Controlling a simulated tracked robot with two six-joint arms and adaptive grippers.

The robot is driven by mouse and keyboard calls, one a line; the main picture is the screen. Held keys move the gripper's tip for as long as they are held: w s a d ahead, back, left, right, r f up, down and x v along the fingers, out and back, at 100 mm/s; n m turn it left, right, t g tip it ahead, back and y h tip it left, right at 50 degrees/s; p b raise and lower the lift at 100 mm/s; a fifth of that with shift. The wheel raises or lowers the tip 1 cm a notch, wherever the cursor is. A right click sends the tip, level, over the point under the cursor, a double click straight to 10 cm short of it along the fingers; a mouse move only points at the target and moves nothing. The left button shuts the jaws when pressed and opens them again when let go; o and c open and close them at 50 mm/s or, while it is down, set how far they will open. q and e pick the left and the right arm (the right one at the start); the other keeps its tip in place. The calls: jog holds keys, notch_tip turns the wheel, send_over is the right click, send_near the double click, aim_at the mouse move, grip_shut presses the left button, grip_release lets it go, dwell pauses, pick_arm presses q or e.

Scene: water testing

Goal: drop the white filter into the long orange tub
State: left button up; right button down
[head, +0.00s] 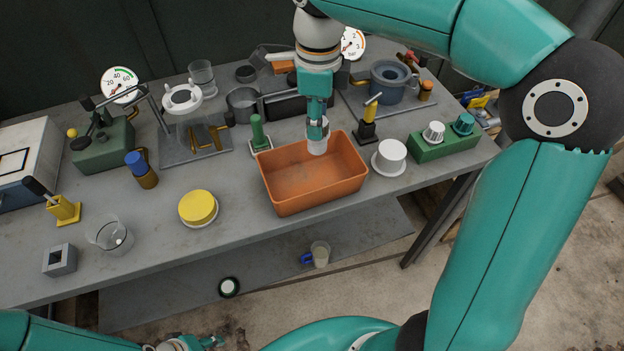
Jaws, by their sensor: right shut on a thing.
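The long orange tub (283,195) stands near the front edge of the grey table and its visible floor is empty. My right gripper (317,132) points down over the back right part of the tub, shut on the white filter (317,147). The filter hangs below the fingers, in front of the tub's back wall in the picture; its exact height over the tub floor is hard to tell. The fingers hide the filter's upper part. My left gripper (207,342) shows only partly at the bottom edge, low in front of the table, and its jaw opening is unclear.
A white round lidded piece (390,155) and a green block (445,143) with two ribbed knobs stand right of the tub. A green-handled piece (257,132) is close behind its left corner. A yellow round container (198,207) sits left, with bare table between.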

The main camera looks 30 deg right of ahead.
jog(key=shift+f, duration=0.4)
pick_arm(q)
jog(key=shift+f, duration=0.35)
pick_arm(e)
jog(key=c, duration=0.7)
grip_release()
jog(key=shift+r, duration=0.15)
pick_arm(q)
jog(key=shift+w, duration=0.1)
pick_arm(e)
notch_tip(320, 180, up, 12)
